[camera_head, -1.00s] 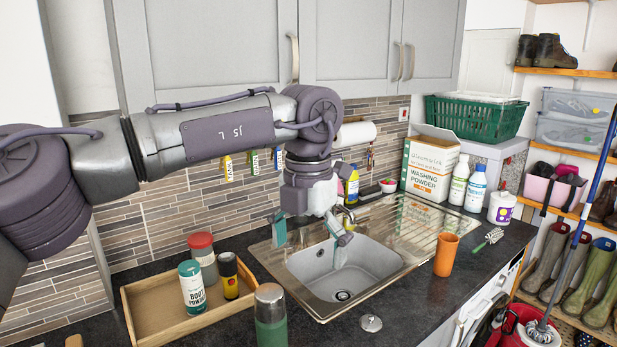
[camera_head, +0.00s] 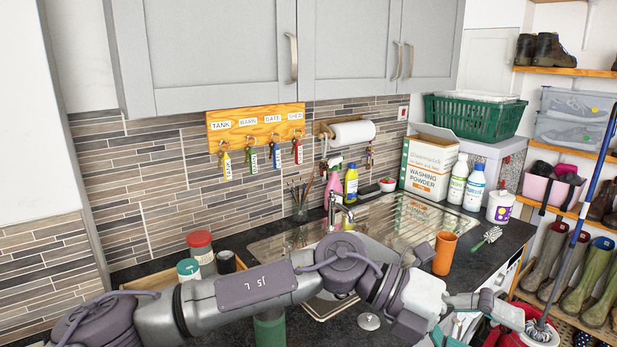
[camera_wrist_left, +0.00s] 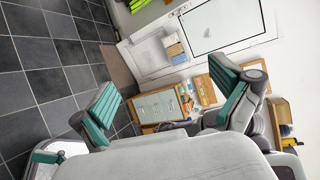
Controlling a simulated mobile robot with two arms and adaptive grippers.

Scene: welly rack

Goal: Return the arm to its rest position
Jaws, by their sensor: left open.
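My left arm (camera_head: 250,288) stretches low across the front of the head view, over the worktop's front edge. My left gripper (camera_head: 472,318) is at the lower right of that view, partly cut off by the bottom edge. In the left wrist view its two teal-padded fingers (camera_wrist_left: 168,100) stand wide apart with nothing between them. Beyond them are the tiled floor and a distant cabinet. My right gripper is in neither view.
The sink (camera_head: 325,303) and wooden tray (camera_head: 150,279) are partly hidden behind my arm. An orange cup (camera_head: 445,253) stands close behind the forearm. A red bucket (camera_head: 520,328) is near the gripper. A green-bodied flask (camera_head: 270,328) is mostly covered.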

